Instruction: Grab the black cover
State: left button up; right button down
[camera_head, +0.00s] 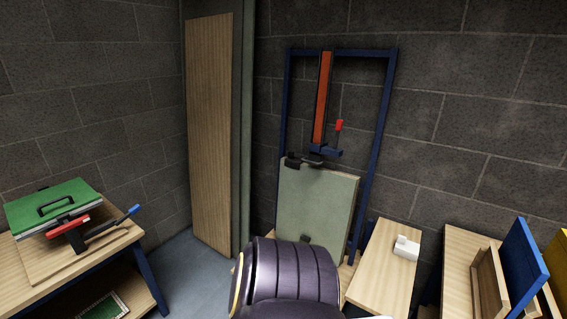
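I cannot make out anything that is clearly a black cover. A dark, ribbed, rounded body with a yellow edge fills the bottom centre; it looks like a link of my own arm. It hides part of the floor and the foot of the press stand. Neither of my grippers shows in the head view. The black parts I see are a small dark piece (300,161) at the top of the grey-green panel (316,205) and a black handle (56,206) on a green slab (55,203) at the left.
A blue frame (377,150) with an orange post (322,98) stands against the block wall. A wooden bench (20,280) at the left holds a red and black clamp (67,228). A wooden top (382,272) bears a white block (405,247). A blue panel (524,265) leans at the right.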

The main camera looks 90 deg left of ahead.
aim_at(292, 161)
jog(key=u, duration=2.7)
